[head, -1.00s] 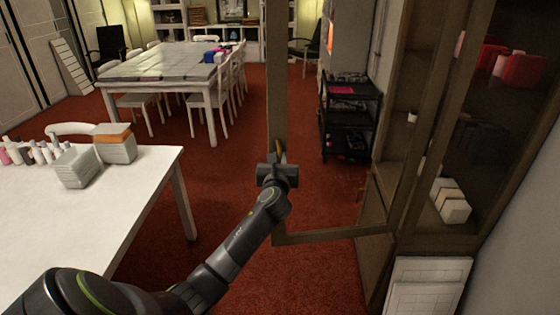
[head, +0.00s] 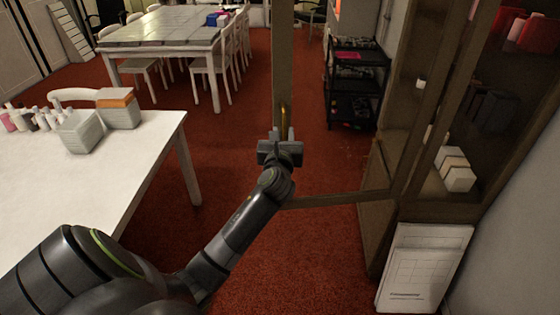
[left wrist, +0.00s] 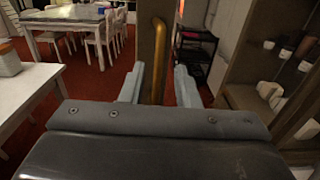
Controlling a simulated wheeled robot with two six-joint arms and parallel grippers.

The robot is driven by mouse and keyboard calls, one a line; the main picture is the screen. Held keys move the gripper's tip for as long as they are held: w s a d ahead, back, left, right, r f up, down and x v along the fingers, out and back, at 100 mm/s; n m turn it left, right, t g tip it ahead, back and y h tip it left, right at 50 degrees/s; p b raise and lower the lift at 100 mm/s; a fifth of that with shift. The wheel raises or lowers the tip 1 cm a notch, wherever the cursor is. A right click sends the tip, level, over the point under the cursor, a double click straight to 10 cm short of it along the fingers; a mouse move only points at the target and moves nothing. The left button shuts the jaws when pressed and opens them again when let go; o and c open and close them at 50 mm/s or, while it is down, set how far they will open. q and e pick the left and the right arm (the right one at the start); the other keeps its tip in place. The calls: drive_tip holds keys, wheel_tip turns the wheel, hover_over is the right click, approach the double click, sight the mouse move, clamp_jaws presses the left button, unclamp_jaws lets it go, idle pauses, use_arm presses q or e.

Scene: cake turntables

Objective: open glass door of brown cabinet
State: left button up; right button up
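The brown cabinet (head: 378,225) stands at the right. Its glass door (head: 340,197) is swung wide open, with the frame's free edge upright near the middle of the head view. A gold bar handle (head: 283,112) is on that edge and shows large in the left wrist view (left wrist: 158,62). My left gripper (head: 283,133) is just on the near side of the handle. Its fingers (left wrist: 158,82) are spread, with the handle seen in the gap between them. Neither finger appears to touch it. My right gripper is in neither view.
A white table (head: 150,165) with bottles and boxes is at the left. A black shelf cart (head: 355,85) stands beyond the door. White panels (head: 425,265) lean by the cabinet's base. Red carpet (head: 235,130) is clear between table and door.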

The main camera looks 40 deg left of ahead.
use_arm(q)
drive_tip(key=b+v, duration=0.1)
drive_tip(key=v, duration=1)
drive_tip(key=shift+b, duration=0.35)
drive_tip(key=shift+w+f, duration=0.1)
wheel_tip(320, 180, down, 24)
drive_tip(key=d+n+g+h+b, duration=0.1)
drive_tip(key=n+g+h, duration=0.25)
drive_tip(key=n, duration=0.25)
drive_tip(key=s+d+f+n+g+h+b, duration=0.1)
drive_tip(key=s+f+n+g, duration=0.15)
drive_tip(key=f, duration=0.55)
drive_tip(key=s+f+n+g+h, duration=0.1)
drive_tip(key=s+f+n, duration=0.25)
drive_tip(key=f, duration=0.45)
drive_tip(key=s+f+n+g+h+b, duration=0.15)
drive_tip(key=s+f+n+g, duration=0.25)
drive_tip(key=s+f+n, duration=0.95)
drive_tip(key=s+f+n+g, duration=0.1)
drive_tip(key=s+f, duration=0.3)
drive_tip(key=s, duration=0.4)
drive_tip(key=s+f+n+g, duration=0.1)
drive_tip(key=s+f, duration=0.3)
drive_tip(key=s, duration=0.4)
drive_tip(key=s+d+f+n+g+h, duration=0.1)
drive_tip(key=s+f+n, duration=0.2)
drive_tip(key=s, duration=0.5)
drive_tip(key=shift+f, duration=0.5)
